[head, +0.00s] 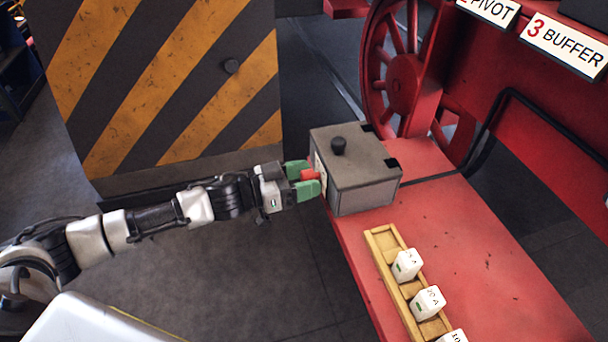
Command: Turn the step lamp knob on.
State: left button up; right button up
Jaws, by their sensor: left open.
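A small red knob (310,174) sticks out at the box's left face; I cannot read any label there. My left gripper (305,180) reaches in from the left. Its two green fingertips are open, one on each side of the red knob and close to the box face. I cannot tell if they touch the knob. The side of the box facing the gripper is mostly hidden. My right gripper is not in view.
A wooden rack (382,246) with several white fuse-like blocks (428,302) lies on the red step (470,235) in front of the box. A red spoked wheel (402,85) stands behind it. A striped yellow-and-black panel (165,70) is at the back left.

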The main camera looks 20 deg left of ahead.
pick_arm(q)
jog(key=shift+c, duration=0.2)
jog(key=c, duration=0.9)
jog(key=shift+m, duration=0.3)
jog(key=m, duration=0.5)
jog(key=shift+m+b, duration=0.3)
jog(key=shift+b, duration=0.05)
jog(key=m+b, duration=0.1)
jog(key=m, duration=0.2)
jog(key=shift+m, duration=0.4)
jog(key=shift+m+b, duration=0.45)
jog(key=shift+m, duration=1.55)
